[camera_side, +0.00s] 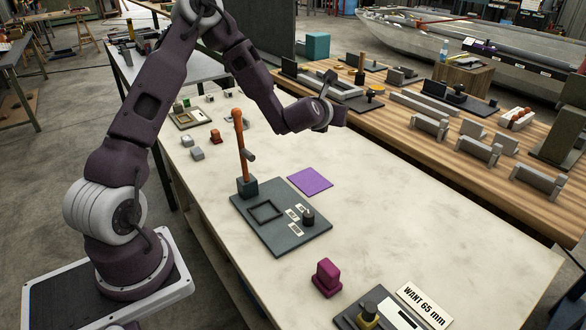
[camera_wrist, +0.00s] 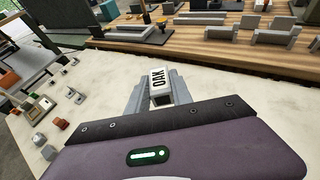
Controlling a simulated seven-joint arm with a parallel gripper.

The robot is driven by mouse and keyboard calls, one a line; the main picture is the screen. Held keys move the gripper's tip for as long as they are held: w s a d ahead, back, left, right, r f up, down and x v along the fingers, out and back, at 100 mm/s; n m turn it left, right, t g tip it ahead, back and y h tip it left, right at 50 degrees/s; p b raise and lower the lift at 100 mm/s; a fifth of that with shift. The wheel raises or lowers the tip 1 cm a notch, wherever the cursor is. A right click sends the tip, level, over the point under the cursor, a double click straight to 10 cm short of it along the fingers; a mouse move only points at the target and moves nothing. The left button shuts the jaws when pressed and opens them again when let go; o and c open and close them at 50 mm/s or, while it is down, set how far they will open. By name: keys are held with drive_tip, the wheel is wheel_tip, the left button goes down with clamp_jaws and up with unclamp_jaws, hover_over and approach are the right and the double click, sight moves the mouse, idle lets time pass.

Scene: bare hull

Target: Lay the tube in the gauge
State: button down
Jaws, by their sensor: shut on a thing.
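My gripper (camera_wrist: 160,88) is shut on a small pale block-like piece (camera_wrist: 158,77) with a white label reading "OAK", seen in the wrist view between its two grey fingers. I cannot tell whether this piece is a tube. In the side view my gripper (camera_side: 334,114) is high above the far part of the pale table, and its fingers and the held piece cannot be made out. A dark base with a yellow-collared knob (camera_side: 368,312) and a white strip, likely the gauge, lies at the front edge, partly cut off. A sign (camera_side: 424,305) beside it reads "WANT 65 mm".
A dark plate (camera_side: 290,243) with a square frame, small labels and an upright orange-handled lever (camera_side: 240,140) stands mid-table. A purple mat (camera_side: 310,181) and a magenta block (camera_side: 327,278) lie nearby. Small blocks sit at the far left. The table's right side is clear.

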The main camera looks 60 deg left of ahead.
drive_tip(key=a+f+n+g+y, duration=0.4)
drive_tip(key=a+f+n, duration=0.1)
drive_tip(key=a+f, duration=0.25)
drive_tip(key=n+g+y, duration=0.2)
drive_tip(key=n+g, duration=0.4)
drive_tip(key=g, duration=0.1)
hover_over(282, 174)
wheel_tip(282, 174, down, 6)
wheel_tip(282, 174, down, 10)
drive_tip(key=shift+f, duration=0.1)
drive_tip(key=shift+f, duration=0.1)
drive_tip(key=c, duration=1.1)
unclamp_jaws()
drive_tip(key=shift+c, duration=0.2)
